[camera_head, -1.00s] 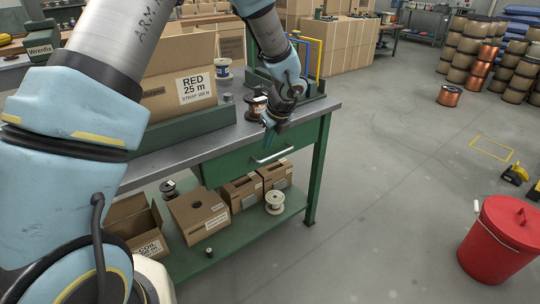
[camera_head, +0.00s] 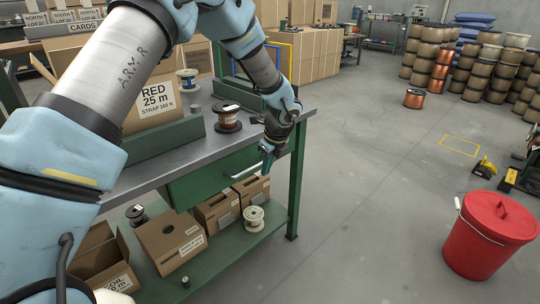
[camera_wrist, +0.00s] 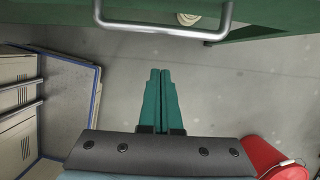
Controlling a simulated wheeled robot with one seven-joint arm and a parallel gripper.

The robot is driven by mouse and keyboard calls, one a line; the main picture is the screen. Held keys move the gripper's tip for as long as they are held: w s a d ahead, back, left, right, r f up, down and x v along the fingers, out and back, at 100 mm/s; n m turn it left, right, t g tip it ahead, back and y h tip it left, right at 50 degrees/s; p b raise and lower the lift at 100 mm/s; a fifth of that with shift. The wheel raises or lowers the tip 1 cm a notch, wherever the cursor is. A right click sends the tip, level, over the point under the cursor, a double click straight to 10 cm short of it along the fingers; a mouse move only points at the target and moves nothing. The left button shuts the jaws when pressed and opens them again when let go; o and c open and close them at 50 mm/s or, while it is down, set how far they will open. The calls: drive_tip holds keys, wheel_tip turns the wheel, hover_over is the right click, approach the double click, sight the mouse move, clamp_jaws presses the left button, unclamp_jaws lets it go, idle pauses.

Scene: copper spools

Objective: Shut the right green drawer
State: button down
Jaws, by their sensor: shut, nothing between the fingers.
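The right green drawer (camera_head: 215,172) is under the grey bench top, with a pale bar handle (camera_head: 246,171) on its front. Its front looks set forward of the bench edge, but I cannot tell how far it is open. My gripper (camera_head: 266,168) is shut and empty, pointing down near the right end of the handle. In the wrist view my gripper's green fingers (camera_wrist: 161,75) are together, and the handle (camera_wrist: 165,32) crosses the top of the picture, apart from the fingertips.
Cardboard boxes (camera_head: 170,240) and a white spool (camera_head: 254,218) stand on the bench's lower shelf. A dark-flanged spool (camera_head: 228,118) stands on the bench top. A red bin (camera_head: 488,235) is at the right. The floor between is clear.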

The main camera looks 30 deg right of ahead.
sight(254, 167)
drive_tip(key=shift+w+a+f, duration=0.1)
drive_tip(key=shift+w+a, duration=0.1)
drive_tip(key=shift+w, duration=0.75)
drive_tip(key=shift+w+a+f, duration=0.1)
drive_tip(key=shift+w+a, duration=0.1)
drive_tip(key=shift+w, duration=0.7)
drive_tip(key=shift+w+a+r+p, duration=0.15)
drive_tip(key=shift+w+p, duration=0.55)
drive_tip(key=shift+p, duration=0.1)
drive_tip(key=shift+w, duration=0.35)
